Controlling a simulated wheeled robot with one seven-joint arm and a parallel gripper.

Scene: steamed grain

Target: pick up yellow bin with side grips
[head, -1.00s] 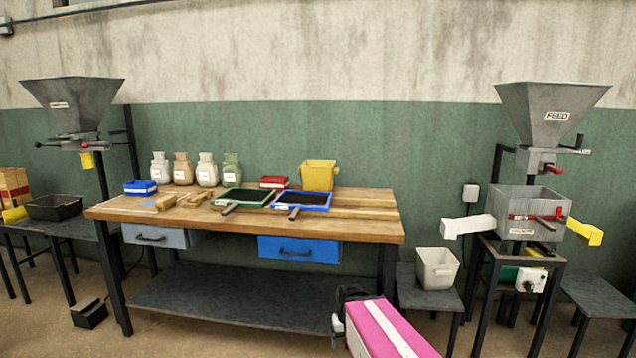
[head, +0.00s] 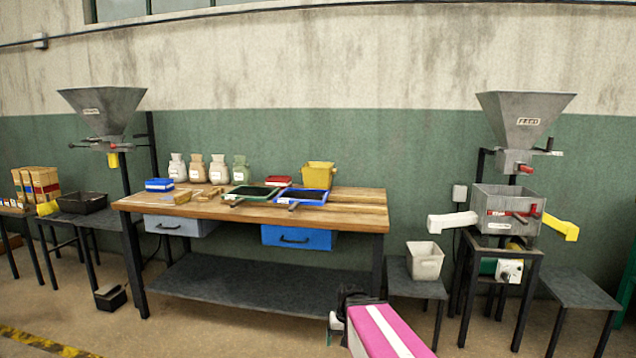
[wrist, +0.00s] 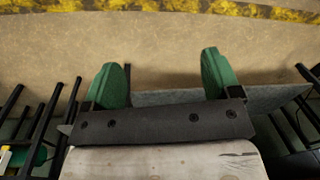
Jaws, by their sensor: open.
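The yellow bin (head: 318,175) stands upright at the back right of the wooden workbench top, behind the blue-framed tray. A grip shows at its rim; the far side is hidden. My gripper (head: 334,330) is low in front of the bench in the head view, well apart from the bin and mostly hidden by my pink and white arm link. In the wrist view my gripper (wrist: 168,82) shows two green fingers spread wide with nothing between them, above the floor.
The workbench (head: 350,208) also holds a blue-framed tray (head: 316,197), a green-framed tray (head: 262,191), a red box (head: 279,181) and several sacks (head: 196,168). A pale bin (head: 425,262) sits on a low stand at right. Open floor lies in front.

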